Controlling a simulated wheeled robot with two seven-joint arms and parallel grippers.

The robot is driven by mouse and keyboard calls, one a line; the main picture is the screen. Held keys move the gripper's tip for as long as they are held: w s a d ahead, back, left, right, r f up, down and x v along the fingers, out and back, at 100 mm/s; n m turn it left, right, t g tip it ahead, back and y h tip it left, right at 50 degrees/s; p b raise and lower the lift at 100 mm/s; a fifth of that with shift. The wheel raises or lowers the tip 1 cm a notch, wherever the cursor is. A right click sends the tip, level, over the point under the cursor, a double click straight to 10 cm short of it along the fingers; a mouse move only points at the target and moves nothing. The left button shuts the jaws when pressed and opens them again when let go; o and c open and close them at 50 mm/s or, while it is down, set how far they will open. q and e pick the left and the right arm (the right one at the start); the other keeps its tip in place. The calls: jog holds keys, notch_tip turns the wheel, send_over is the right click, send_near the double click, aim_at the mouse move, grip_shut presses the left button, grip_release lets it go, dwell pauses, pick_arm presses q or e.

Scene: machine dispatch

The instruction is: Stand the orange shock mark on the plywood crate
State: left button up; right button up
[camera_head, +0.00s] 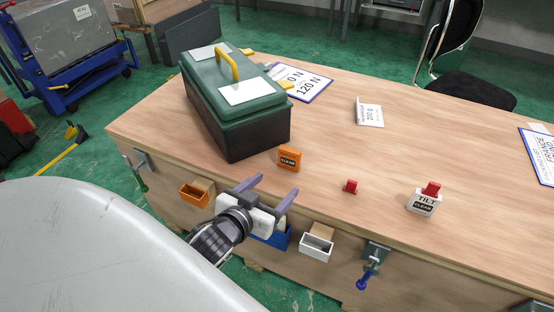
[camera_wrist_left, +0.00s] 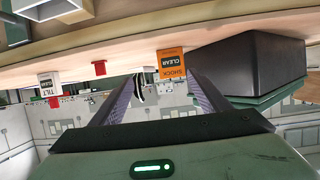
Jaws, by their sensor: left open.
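The orange shock mark (camera_head: 288,158) is a small block with a black CLEAR label. It stands on the wide wooden top (camera_head: 330,155), which looks like the plywood crate, close to the front edge and beside the green toolbox. My left gripper (camera_head: 279,184) is open and empty, at the front edge just short of the orange mark, with its fingers pointing toward it. In the left wrist view, which is upside down, the orange mark (camera_wrist_left: 170,63) shows ahead between and just beyond the fingertips. My right gripper is not in view.
The green toolbox (camera_head: 233,118) stands left of the orange mark. A small red block (camera_head: 350,187) and a white TILT mark (camera_head: 423,205) stand to the right. Small bins, orange (camera_head: 194,193) and white (camera_head: 317,246), and a clamp (camera_head: 374,256) are on the front side. The middle top is mostly clear.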

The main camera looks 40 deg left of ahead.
pick_arm(q)
jog(key=s+d+f+m+g+h, duration=0.4)
jog(key=s+d+f+g+h, duration=0.1)
jog(key=s+d+f, duration=0.9)
jog(key=shift+s+d+f, duration=0.4)
jog(key=shift+d+f, duration=0.15)
jog(key=shift+d, duration=0.25)
